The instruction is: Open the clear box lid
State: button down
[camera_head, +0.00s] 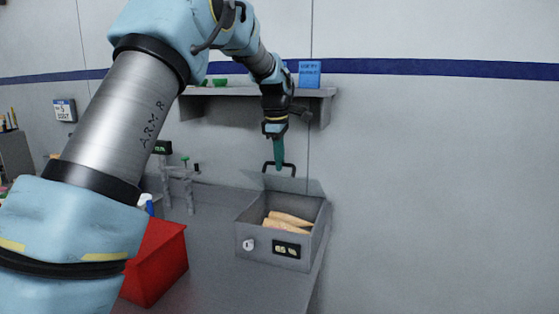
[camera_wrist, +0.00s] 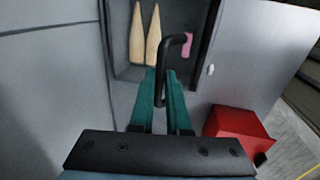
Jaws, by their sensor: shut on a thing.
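The grey box (camera_head: 262,243) stands on the counter in the head view, with a small display on its front. Its clear lid (camera_head: 305,186) is raised at the back edge and tilted up, so the inside shows. The black lid handle (camera_head: 293,170) is at the lid's upper edge; it also shows in the wrist view (camera_wrist: 183,38). My gripper (camera_head: 279,164) has teal fingers and is shut on this handle, above the back of the box. In the wrist view the fingertips (camera_wrist: 161,76) are on either side of the handle. The lid itself is hard to make out there.
Tan cone-shaped pieces (camera_head: 289,218) lie in the box, and a pink thing (camera_wrist: 188,44) shows there in the wrist view. A red bin (camera_head: 160,262) stands to the left. A wall shelf (camera_head: 245,92) is behind my gripper. Grey counter lies between bin and box.

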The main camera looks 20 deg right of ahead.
jog(key=shift+d+f, duration=0.1)
jog(key=shift+f, duration=0.1)
jog(key=c, duration=1.2)
grip_release()
jog(key=shift+w+d+f, duration=0.1)
jog(key=o, duration=0.3)
jog(key=shift+r, duration=0.3)
jog(key=r, duration=0.3)
jog(key=s+a+r+b, duration=0.1)
jog(key=r, duration=0.3)
jog(key=r+b, duration=0.1)
jog(key=r, duration=0.2)
jog(key=shift+s+a+r, duration=0.15)
jog(key=shift+s+a, duration=0.15)
